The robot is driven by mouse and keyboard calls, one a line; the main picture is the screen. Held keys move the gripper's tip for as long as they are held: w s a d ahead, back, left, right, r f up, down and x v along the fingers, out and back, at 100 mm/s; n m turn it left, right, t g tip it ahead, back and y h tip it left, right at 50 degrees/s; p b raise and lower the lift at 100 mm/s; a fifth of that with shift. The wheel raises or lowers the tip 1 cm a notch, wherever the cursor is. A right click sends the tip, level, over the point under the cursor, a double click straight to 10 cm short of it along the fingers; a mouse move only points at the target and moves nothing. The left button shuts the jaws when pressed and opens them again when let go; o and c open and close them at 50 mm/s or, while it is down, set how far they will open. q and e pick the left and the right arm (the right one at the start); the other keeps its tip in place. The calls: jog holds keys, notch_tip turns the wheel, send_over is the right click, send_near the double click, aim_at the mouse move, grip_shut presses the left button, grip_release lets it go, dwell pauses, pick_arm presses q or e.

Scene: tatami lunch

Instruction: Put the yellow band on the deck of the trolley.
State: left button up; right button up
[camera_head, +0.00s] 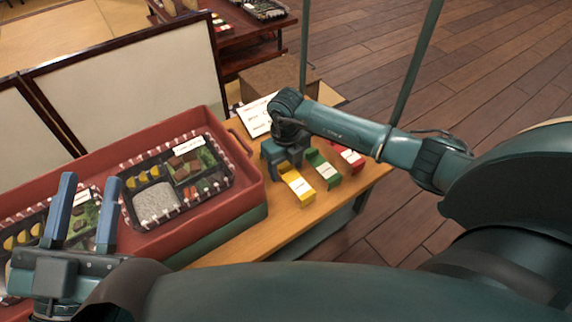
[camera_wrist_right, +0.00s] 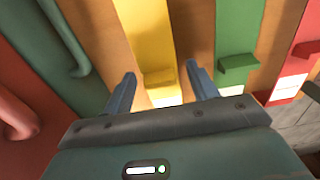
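The yellow band (camera_head: 298,186) lies on a wooden top (camera_head: 240,240), left of a green band (camera_head: 324,170) and a red band (camera_head: 348,157). My right gripper (camera_head: 280,158) is at the band's far end. In the right wrist view my right gripper (camera_wrist_right: 160,88) is open, its fingers on either side of the raised tab of the yellow band (camera_wrist_right: 148,40), with gaps beside it. My left gripper (camera_head: 90,190) is open and empty, in front of the red tray. I cannot tell for certain which surface is the trolley's deck.
A red tray (camera_head: 240,207) holding lunch boxes (camera_head: 158,203) stands left of the bands. Green poles (camera_head: 415,70) rise near my right arm. A low folding screen (camera_head: 130,75) is at the back left. Wooden floor is clear at right.

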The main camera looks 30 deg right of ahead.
aim_at(286, 165)
jog(key=shift+r, duration=0.1)
jog(key=shift+r, duration=0.25)
notch_tip(286, 165, up, 7)
jog(key=p, duration=0.3)
jog(key=shift+f, duration=0.2)
pick_arm(q)
jog(key=f+y+p, duration=0.1)
jog(key=s+f+n+g+y, duration=0.1)
jog(key=f, duration=0.1)
jog(key=shift+n+g+y+p, duration=0.3)
jog(key=shift+p, duration=0.1)
pick_arm(e)
notch_tip(286, 165, up, 5)
jog(key=shift+r, duration=0.1)
